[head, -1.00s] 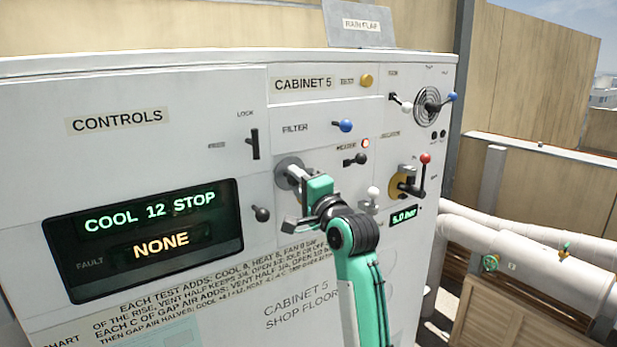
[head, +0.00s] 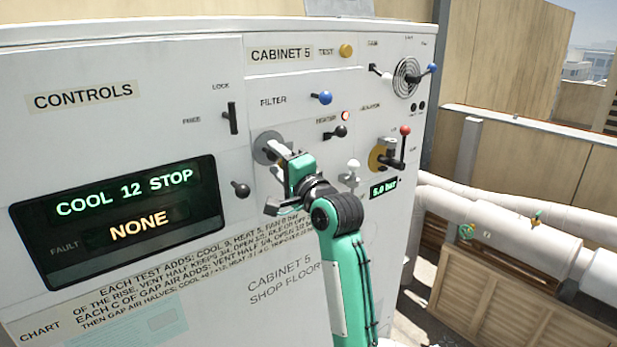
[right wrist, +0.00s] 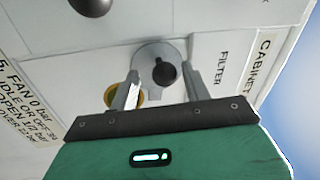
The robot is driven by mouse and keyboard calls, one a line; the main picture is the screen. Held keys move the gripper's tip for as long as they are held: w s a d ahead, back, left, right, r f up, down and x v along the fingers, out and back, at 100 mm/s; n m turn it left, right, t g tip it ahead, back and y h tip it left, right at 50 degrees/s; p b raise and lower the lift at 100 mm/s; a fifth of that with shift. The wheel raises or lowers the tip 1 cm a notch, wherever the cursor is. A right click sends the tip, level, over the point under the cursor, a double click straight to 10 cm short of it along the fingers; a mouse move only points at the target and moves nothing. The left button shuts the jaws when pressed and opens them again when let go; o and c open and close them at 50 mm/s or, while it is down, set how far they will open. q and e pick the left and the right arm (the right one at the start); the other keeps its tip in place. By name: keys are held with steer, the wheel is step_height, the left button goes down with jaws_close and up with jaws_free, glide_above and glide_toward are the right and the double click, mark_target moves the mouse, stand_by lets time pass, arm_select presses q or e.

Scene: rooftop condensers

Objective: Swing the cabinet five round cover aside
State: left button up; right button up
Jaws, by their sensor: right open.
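The round cover (head: 268,146) is a grey disc on the cabinet 5 front, below the filter label. Part of it is hidden by my right gripper (head: 281,168). In the right wrist view the cover (right wrist: 148,54) carries a dark round knob (right wrist: 164,73). The open fingers of my right gripper (right wrist: 162,92) appear on either side of that knob. I cannot tell whether either finger touches it. A yellow ring (right wrist: 109,97) shows beside the cover, partly behind the left-hand finger. My left gripper is not in view.
A black-knobbed lever (head: 240,189) is left of the gripper, and a white knob (head: 353,165) is to its right. A blue-knobbed filter lever (head: 321,98) is above. A red-tipped valve lever (head: 404,144) is farther right. The lit display (head: 120,220) is at left.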

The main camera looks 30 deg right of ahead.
steer(key=p+v, duration=0.8)
steer(key=v, duration=0.4)
steer(key=shift+s+r, duration=0.2)
